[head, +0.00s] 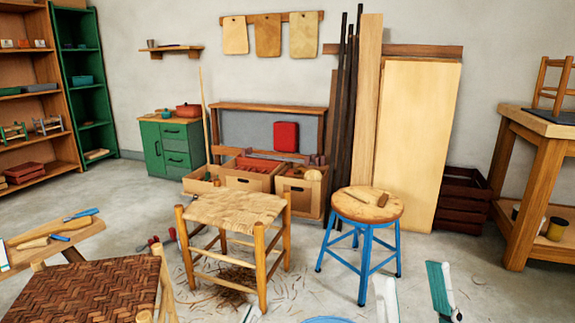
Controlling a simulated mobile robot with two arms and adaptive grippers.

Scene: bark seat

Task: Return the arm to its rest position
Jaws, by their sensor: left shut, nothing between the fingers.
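My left gripper (248,314) shows only as small white and teal tips at the bottom edge, below the woven-seat stool. It is shut and holds nothing that I can see; most of it is cut off by the frame. My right gripper (413,292) is at the bottom right, in front of the blue-legged stool. Its white left finger and teal-padded right finger stand wide apart, with nothing between them. The rest of both arms is out of view.
A stool with a pale woven seat (236,208) and a blue-legged round stool (345,207) stand ahead. A dark woven seat (80,294) is at lower left, beside a low bench (85,232) with tools. A wooden workbench (530,142) is at right.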

